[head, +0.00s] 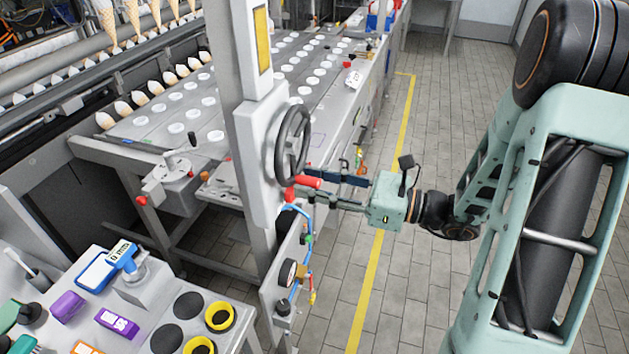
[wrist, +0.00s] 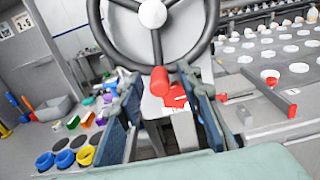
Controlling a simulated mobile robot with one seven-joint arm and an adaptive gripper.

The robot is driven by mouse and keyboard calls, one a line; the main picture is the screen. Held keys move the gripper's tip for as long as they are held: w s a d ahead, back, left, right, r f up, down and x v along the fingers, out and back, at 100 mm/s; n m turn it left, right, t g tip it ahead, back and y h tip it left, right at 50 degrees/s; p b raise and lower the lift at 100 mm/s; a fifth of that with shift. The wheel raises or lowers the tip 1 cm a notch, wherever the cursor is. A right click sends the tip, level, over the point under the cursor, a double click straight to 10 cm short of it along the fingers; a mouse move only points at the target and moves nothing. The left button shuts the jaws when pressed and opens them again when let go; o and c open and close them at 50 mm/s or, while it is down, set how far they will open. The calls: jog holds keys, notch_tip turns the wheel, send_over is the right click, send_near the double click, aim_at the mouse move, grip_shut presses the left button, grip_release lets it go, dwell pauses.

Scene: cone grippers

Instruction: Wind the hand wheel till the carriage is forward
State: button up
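The dark hand wheel (head: 281,148) stands upright on the side of a pale grey post, with a red handle (head: 308,182) at its lower rim pointing towards my gripper. My gripper (head: 312,186) is open, one finger on each side of the handle's line. A clear gap shows between fingers and handle in the wrist view (wrist: 160,103). I cannot tell for certain which part is the carriage; rows of cones (head: 150,88) lie beyond the wheel.
The machine's plate (head: 240,90) with several white discs lies behind the post. A gauge and hoses (head: 288,272) hang below the wheel. A side table at lower left bears yellow rings (head: 220,317) and coloured blocks. The tiled floor (head: 440,130) at right is clear.

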grip_shut()
jog(key=shift+w+d+f+n+b, duration=0.1)
jog(key=shift+w+n+b, duration=0.2)
jog(key=shift+b, duration=0.1)
dwell(0.5)
